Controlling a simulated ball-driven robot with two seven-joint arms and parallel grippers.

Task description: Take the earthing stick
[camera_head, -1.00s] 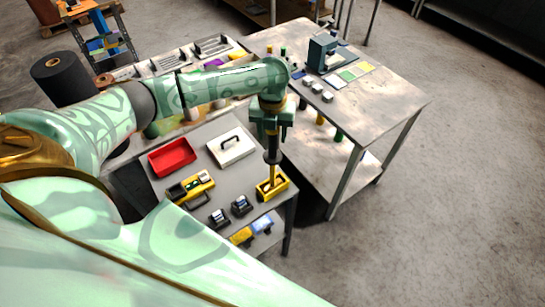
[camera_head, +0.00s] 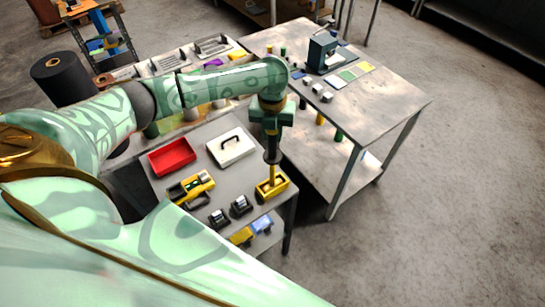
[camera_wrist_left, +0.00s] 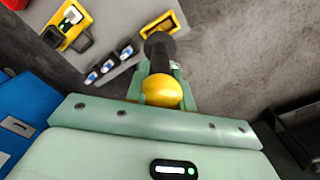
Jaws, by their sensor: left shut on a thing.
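The earthing stick (camera_head: 272,150) has a black shaft and a yellow lower part. It stands about upright, its lower end at a yellow holder (camera_head: 284,184) on the grey table's near right corner. My left gripper (camera_head: 271,128) points down and is shut on the stick's upper end. In the left wrist view, the jaws of my left gripper (camera_wrist_left: 162,88) flank the stick's yellow knob, and its black shaft (camera_wrist_left: 158,46) runs down toward the yellow holder (camera_wrist_left: 160,22). I cannot tell whether the stick's tip is still inside the holder. My right gripper is out of view.
A worn metal table (camera_head: 375,105) stands at the right. Open floor lies beyond it.

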